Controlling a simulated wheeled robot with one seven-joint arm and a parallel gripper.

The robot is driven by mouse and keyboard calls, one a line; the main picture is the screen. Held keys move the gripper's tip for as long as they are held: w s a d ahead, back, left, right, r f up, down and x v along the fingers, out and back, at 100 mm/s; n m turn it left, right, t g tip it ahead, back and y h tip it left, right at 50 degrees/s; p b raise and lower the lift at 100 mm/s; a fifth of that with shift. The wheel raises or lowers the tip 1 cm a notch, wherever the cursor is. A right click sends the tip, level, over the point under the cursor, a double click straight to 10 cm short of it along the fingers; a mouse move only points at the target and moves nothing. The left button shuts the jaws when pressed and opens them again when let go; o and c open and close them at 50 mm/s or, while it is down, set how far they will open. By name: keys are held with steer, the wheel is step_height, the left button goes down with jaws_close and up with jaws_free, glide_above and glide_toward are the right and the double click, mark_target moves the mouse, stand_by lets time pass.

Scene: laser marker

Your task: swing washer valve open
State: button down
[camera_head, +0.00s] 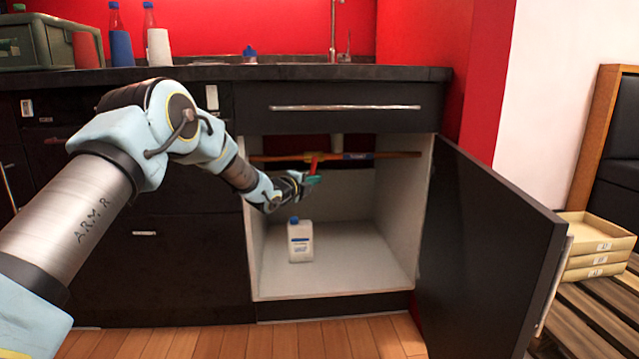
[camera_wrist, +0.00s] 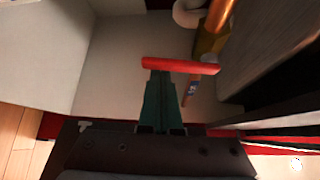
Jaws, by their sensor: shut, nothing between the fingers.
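The red valve handle (camera_head: 314,165) hangs down and slants from the copper pipe (camera_head: 395,155) that runs across the inside of the open sink cabinet. In the wrist view the handle shows as a red bar (camera_wrist: 180,65) across the fingertips, with the copper pipe (camera_wrist: 222,14) at upper right. My gripper (camera_head: 313,180) reaches into the cabinet, its teal fingers just below the handle. In the wrist view the fingers of my gripper (camera_wrist: 160,75) are shut together and empty, their tips at the bar's left half. I cannot tell whether they touch it.
A white bottle with a blue cap (camera_head: 300,240) stands on the cabinet floor below my gripper. The cabinet door (camera_head: 490,250) is swung open to the right. A drawer (camera_head: 340,107) closes off the top. The cabinet floor (camera_head: 360,255) right of the bottle is clear.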

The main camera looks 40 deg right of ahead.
steer(key=shift+w+a+r+m+y+p, duration=0.15)
steer(key=shift+w+a+m+y+p, duration=0.1)
steer(key=shift+m+y+p, duration=0.2)
stand_by(0.5)
steer(key=w+a+r+m+t+y+p, duration=0.3)
steer(key=m+y+p, duration=0.5)
steer(key=p, duration=1.3)
steer(key=shift+a+r+t+y, duration=0.35)
steer(key=shift+r+t+y, duration=0.2)
steer(key=shift+r+t, duration=0.35)
steer(key=shift+s, duration=0.1)
